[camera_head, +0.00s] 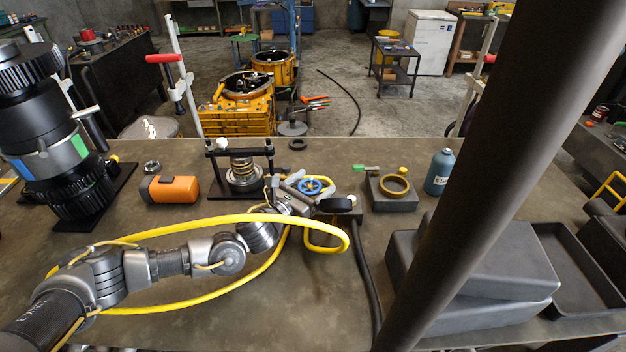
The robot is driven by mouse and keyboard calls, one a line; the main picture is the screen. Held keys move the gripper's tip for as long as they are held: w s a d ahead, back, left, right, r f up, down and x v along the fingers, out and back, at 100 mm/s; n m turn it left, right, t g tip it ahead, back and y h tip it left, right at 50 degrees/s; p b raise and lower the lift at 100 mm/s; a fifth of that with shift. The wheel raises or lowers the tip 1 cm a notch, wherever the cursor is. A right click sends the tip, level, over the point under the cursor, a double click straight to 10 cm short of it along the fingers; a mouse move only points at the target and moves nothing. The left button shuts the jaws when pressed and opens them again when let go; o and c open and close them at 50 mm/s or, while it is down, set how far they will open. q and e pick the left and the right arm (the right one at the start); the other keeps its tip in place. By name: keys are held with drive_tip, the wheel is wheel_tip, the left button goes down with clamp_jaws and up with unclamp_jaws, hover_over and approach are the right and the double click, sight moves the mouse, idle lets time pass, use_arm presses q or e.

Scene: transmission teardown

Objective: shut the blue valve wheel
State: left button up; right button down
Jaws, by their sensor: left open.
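The blue valve wheel (311,185) is small and round, near the middle of the bench. My left arm reaches in from the left with a yellow hose looped along it. My left gripper (317,191) is open right at the wheel, with grey finger parts close around it. Whether the fingers touch the rim cannot be made out. The valve body under the wheel is mostly hidden by the gripper. My right gripper is not in view.
A press-like fixture with a spring (242,172) stands just left of the wheel. A grey block with a brass ring (394,185) and a blue-grey bottle (439,172) stand to the right. An orange case (169,189) lies left. Dark cases (475,265) fill the front right.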

use_arm(q)
drive_tip(key=shift+w+d, duration=0.2)
drive_tip(key=shift+w, duration=0.1)
drive_tip(key=shift+c, duration=0.4)
drive_tip(key=c, duration=0.9)
idle(0.5)
drive_tip(key=o, duration=1)
drive_tip(key=shift+s+a+f, duration=0.15)
drive_tip(key=shift+s+a, duration=0.25)
drive_tip(key=shift+s, duration=0.05)
drive_tip(key=shift+b+v, duration=1.75)
drive_tip(key=shift+v, duration=3.1)
